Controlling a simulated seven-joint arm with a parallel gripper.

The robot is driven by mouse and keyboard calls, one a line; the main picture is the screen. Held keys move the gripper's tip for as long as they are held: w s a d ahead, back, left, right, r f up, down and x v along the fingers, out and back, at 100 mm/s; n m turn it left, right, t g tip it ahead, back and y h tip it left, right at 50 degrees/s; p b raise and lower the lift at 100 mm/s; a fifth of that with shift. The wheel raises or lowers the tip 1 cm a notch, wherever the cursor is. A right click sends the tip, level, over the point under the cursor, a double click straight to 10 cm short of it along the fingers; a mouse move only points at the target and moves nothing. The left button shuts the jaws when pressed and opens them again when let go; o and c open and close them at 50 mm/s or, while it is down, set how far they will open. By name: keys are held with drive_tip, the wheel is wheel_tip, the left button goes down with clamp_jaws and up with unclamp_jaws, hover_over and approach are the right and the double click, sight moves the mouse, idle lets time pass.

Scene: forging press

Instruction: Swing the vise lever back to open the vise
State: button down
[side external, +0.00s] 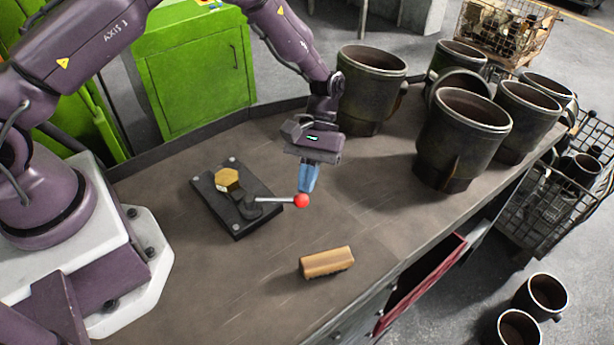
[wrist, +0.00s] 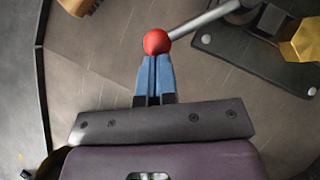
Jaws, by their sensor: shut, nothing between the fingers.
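The vise (side external: 238,197) is a dark plate with bolts, lying on the bench left of centre in the side view. A brass hexagonal piece (side external: 228,178) sits at its jaws. The lever (side external: 275,200) is a grey rod with a red ball knob (side external: 302,201), and it points right from the vise. My gripper (side external: 306,189) is shut and empty, with blue fingertips right at the knob. In the wrist view the fingertips (wrist: 154,62) are together, just below the knob (wrist: 156,42) and apparently touching it. The lever (wrist: 200,22) runs up and right to the vise plate (wrist: 255,55).
A wooden-backed block (side external: 327,262) lies on the bench in front of the vise. Several big dark mugs (side external: 461,135) stand at the bench's right end. A green cabinet (side external: 195,70) stands behind.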

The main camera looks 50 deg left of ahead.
drive_tip(key=shift+s+d, duration=0.1)
drive_tip(key=shift+d, duration=0.05)
drive_tip(key=shift+w+a, duration=0.2)
drive_tip(key=shift+w, duration=0.05)
drive_tip(key=w+a, duration=0.1)
drive_tip(key=w+r, duration=0.1)
drive_tip(key=w+a, duration=0.1)
drive_tip(key=shift+w+a+r, duration=0.3)
drive_tip(key=shift+w, duration=0.05)
drive_tip(key=v, duration=0.8)
drive_tip(key=shift+a+r, duration=0.3)
drive_tip(key=shift+r, duration=0.05)
